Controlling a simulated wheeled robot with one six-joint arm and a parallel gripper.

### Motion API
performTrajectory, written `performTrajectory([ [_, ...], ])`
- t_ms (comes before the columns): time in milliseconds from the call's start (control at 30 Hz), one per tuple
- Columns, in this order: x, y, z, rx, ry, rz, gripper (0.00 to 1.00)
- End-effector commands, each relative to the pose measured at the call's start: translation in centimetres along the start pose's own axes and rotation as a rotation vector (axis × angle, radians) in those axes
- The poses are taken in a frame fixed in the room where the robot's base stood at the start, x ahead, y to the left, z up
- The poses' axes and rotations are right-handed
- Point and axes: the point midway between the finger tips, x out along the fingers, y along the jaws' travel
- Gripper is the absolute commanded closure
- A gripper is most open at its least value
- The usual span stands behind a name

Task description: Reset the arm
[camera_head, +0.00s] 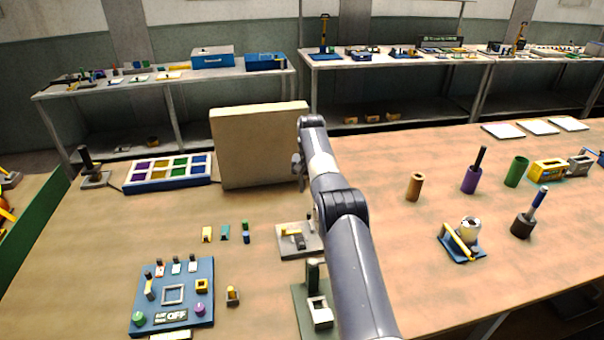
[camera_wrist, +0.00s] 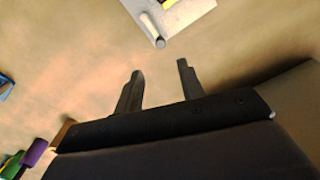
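My arm (camera_head: 345,220) reaches up from the bottom of the head view and bends at its top, beside the right edge of a large beige block. My gripper (camera_head: 298,168) hangs there, small and partly hidden by the arm in the head view. In the wrist view my gripper (camera_wrist: 160,72) has its two dark fingers apart with only bare tabletop between them, so it is open and empty. A light grey plate (camera_wrist: 190,14) with a short pin lies beyond the fingertips, not touching them.
The beige block (camera_head: 258,145) stands close to my gripper. A blue-rimmed tray (camera_head: 168,184) and a blue board (camera_head: 173,295) are left. A fixture (camera_head: 298,242) lies beside my arm. Brown (camera_head: 414,187), purple (camera_head: 470,180) and green (camera_head: 516,172) cylinders stand right. Tabletop between is clear.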

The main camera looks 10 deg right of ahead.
Motion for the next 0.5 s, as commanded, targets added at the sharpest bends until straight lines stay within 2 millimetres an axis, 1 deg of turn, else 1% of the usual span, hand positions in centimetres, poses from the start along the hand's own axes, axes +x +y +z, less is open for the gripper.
performTrajectory([
  [167, 1.1, 0.0, 0.0, 0.0, 0.0, 0.0, 0.63],
  [267, 2.1, 0.0, 0.0, 0.0, 0.0, 0.0, 0.63],
  [400, 3.8, 0.0, 0.0, 0.0, -0.001, 0.0, 0.63],
  [500, 5.8, 0.0, 0.1, 0.0, -0.003, 0.001, 0.63],
])
